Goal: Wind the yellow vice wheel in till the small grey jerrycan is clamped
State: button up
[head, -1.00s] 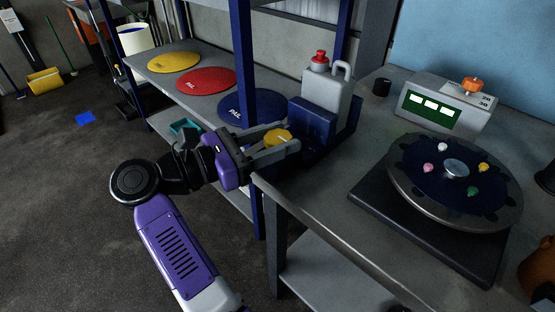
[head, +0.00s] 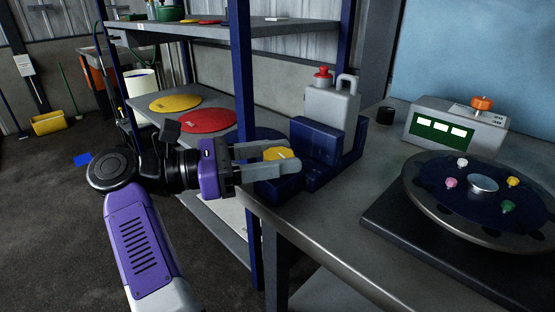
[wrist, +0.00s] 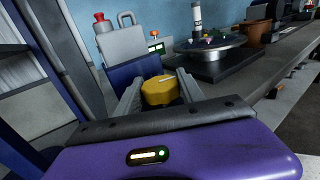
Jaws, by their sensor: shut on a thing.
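The yellow vice wheel (head: 279,154) is at the near left end of the blue vice (head: 305,150) on the bench. My gripper (head: 283,168) is shut on the wheel, one finger on each side. In the wrist view the wheel (wrist: 159,91) sits between the fingertips, a pale mark on its face. The small grey jerrycan (head: 332,105), with a red cap and a loop handle, stands upright in the vice between the blue jaws. It also shows in the wrist view (wrist: 122,46). Whether the near jaw touches the jerrycan I cannot tell.
A turntable (head: 480,200) with coloured knobs stands on the right of the bench (head: 335,210). Behind it is a grey box (head: 455,128) with a green panel and an orange knob. A blue shelf post (head: 243,100) rises close behind my gripper. Yellow and red discs lie on the shelf.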

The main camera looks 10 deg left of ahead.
aim_at(264, 159)
jog(key=shift+d, duration=0.1)
jog(key=o, duration=1.4)
jog(key=shift+c, duration=0.2)
jog(key=shift+b+v, duration=0.3)
jog(key=shift+v, duration=3.65)
